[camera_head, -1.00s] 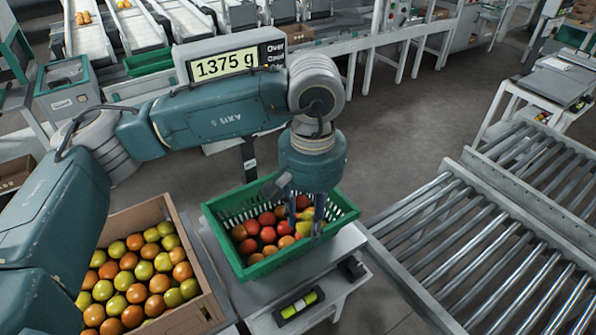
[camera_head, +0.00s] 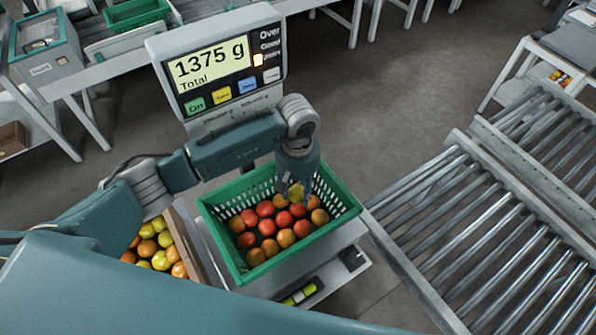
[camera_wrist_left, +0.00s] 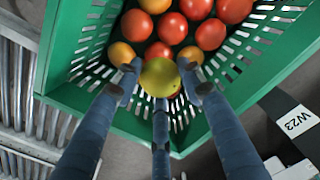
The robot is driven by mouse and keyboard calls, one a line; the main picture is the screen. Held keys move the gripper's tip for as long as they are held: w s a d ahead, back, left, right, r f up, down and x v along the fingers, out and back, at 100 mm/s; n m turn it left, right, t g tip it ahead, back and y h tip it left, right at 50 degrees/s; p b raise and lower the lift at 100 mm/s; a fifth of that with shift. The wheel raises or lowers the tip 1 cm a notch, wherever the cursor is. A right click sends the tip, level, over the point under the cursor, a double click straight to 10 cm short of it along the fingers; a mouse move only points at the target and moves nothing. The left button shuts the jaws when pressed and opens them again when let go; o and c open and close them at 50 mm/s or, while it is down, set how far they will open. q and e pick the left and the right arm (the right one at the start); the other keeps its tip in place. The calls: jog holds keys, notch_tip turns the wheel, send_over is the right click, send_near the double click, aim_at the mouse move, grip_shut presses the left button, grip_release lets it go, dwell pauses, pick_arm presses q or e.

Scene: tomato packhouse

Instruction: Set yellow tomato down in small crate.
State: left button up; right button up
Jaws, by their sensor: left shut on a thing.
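The yellow tomato (camera_wrist_left: 160,77) is between the fingers of my left gripper (camera_wrist_left: 160,80), which is shut on it. I cannot tell whether the yellow tomato touches the others. My right gripper is not in view.
The crate stands on a scale whose display (camera_head: 212,65) reads 1375 g. A cardboard box (camera_head: 190,240) of mixed tomatoes stands to the left, partly behind my arm. A roller conveyor (camera_head: 490,230) lies to the right.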

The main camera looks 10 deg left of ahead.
pick_arm(q)
jog(key=shift+f, duration=0.25)
jog(key=shift+s+d+f, duration=0.1)
jog(key=shift+s+f, duration=0.1)
jog(key=shift+s, duration=0.2)
jog(key=shift+s+f+b, duration=0.1)
jog(key=shift+f+b, duration=0.15)
jog(key=shift+b, duration=0.15)
jog(key=shift+w+f+b, duration=0.25)
jog(key=shift+f+b, duration=0.25)
jog(key=shift+f, duration=0.75)
jog(key=shift+w, duration=0.1)
jog(key=shift+r, duration=0.15)
jog(key=shift+f+b, duration=0.6)
jog(key=shift+b, duration=0.35)
jog(key=o, duration=0.9)
jog(key=shift+c, duration=0.5)
